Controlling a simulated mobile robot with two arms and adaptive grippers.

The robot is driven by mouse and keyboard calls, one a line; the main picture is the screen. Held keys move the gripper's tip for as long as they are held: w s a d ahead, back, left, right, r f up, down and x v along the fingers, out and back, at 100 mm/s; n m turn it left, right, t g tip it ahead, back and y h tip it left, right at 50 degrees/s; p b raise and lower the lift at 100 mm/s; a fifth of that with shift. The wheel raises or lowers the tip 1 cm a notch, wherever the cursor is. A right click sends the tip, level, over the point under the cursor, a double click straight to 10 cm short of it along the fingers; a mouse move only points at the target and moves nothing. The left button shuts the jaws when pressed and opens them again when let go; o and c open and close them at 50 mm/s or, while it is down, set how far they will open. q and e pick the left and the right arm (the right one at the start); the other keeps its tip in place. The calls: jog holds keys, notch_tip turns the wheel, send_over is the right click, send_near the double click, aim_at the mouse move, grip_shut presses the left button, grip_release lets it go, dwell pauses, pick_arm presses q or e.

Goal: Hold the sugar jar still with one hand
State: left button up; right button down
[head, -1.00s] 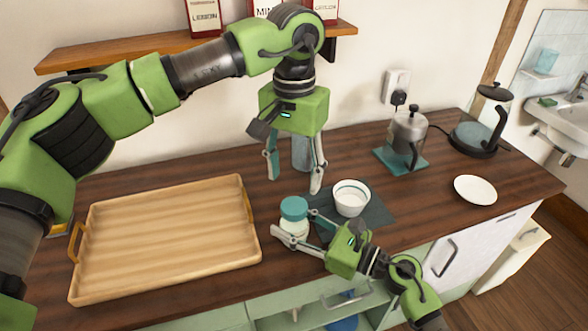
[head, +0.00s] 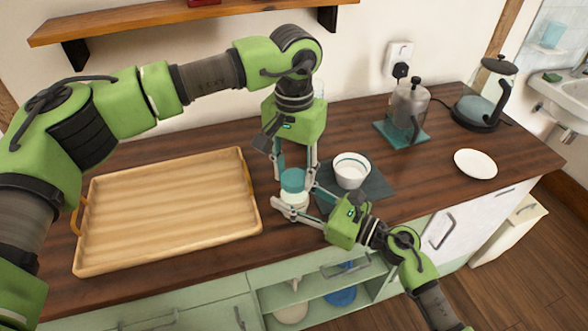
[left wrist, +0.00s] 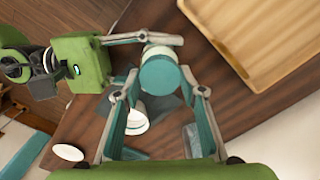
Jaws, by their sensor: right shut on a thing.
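The sugar jar (head: 294,198), a pale jar with a teal lid (head: 293,179), stands upright on the wooden counter. My right gripper (head: 291,200) comes from the right and is shut on the jar's body. My left gripper (head: 295,172) points down over the jar, open, with its fingers on either side of the lid. In the left wrist view the round teal lid (left wrist: 160,74) lies between the left fingertips (left wrist: 160,80); whether they touch it I cannot tell. The right gripper's near finger partly covers the jar body.
A wooden tray (head: 165,212) lies to the left. A white bowl (head: 351,171) stands on a dark mat (head: 377,184) just right of the jar.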

pick_arm(q)
jog(key=c, duration=0.3)
jog(key=n, duration=0.7)
jog(key=shift+c, duration=0.2)
jog(key=n, duration=0.3)
jog(key=shift+n, duration=0.4)
jog(key=n, duration=0.3)
jog(key=shift+n, duration=0.3)
jog(key=n, duration=1.4)
jog(key=shift+r, duration=0.1)
jog(key=n, duration=0.3)
jog(key=shift+n, duration=0.4)
jog(key=n, duration=0.3)
jog(key=shift+n, duration=0.3)
jog(key=n, duration=1.8)
